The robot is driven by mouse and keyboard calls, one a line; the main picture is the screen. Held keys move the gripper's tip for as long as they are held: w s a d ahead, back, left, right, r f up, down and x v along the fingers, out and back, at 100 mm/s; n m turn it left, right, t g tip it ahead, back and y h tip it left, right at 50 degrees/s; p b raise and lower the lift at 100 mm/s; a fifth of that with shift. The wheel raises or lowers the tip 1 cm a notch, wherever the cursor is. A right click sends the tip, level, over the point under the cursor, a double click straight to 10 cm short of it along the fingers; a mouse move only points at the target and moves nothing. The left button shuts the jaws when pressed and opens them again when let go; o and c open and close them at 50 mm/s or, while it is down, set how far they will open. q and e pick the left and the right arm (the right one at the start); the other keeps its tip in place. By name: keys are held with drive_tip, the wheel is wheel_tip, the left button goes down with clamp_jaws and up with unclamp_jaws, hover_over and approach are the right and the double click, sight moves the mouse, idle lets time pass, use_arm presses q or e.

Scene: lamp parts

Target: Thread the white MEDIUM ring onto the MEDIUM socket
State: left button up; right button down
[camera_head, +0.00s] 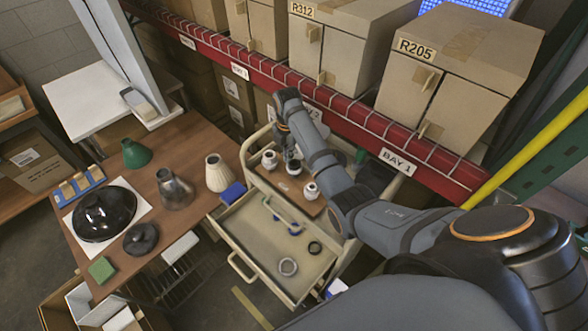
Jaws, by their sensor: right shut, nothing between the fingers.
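My right arm reaches from the lower right to the beige cart. Its gripper (291,157) points down over the wooden board (287,183) on the cart's top, shut and empty, close to the middle socket (294,167), which it partly hides. A white socket (269,160) stands to its left and another (310,191) to its lower right. A pale ring (288,267) lies in the open drawer (262,247), apart from the gripper. I cannot tell which socket or ring is the medium one, or whether a ring sits around the middle socket. My left gripper is out of view.
The drawer also holds a dark ring (314,247), a blue ring (295,230) and a greenish bar. A red shelf beam (340,112) with boxes runs behind the cart. A wooden table (190,150) with lampshades and a black dome (104,212) stands left.

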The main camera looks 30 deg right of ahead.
sight(300, 162)
drive_tip(key=shift+s+f, duration=0.25)
drive_tip(key=shift+f, duration=0.05)
drive_tip(key=m, duration=0.2)
drive_tip(key=d+m, duration=0.1)
drive_tip(key=m, duration=0.3)
drive_tip(key=shift+w+d+f, duration=0.1)
drive_tip(key=shift+d, duration=0.15)
drive_tip(key=shift+d+m, duration=0.25)
drive_tip(key=shift+m, duration=0.25)
drive_tip(key=m, duration=0.3)
drive_tip(key=d+m, duration=0.1)
drive_tip(key=shift+s+f+m, duration=0.1)
drive_tip(key=shift+s+m, duration=0.2)
drive_tip(key=shift+m, duration=0.1)
drive_tip(key=shift+s+d+m, duration=0.1)
drive_tip(key=shift+d+m, duration=0.05)
drive_tip(key=shift+m, duration=0.55)
drive_tip(key=shift+s+d+m, duration=0.2)
drive_tip(key=shift+m, duration=0.1)
drive_tip(key=shift+a, duration=0.1)
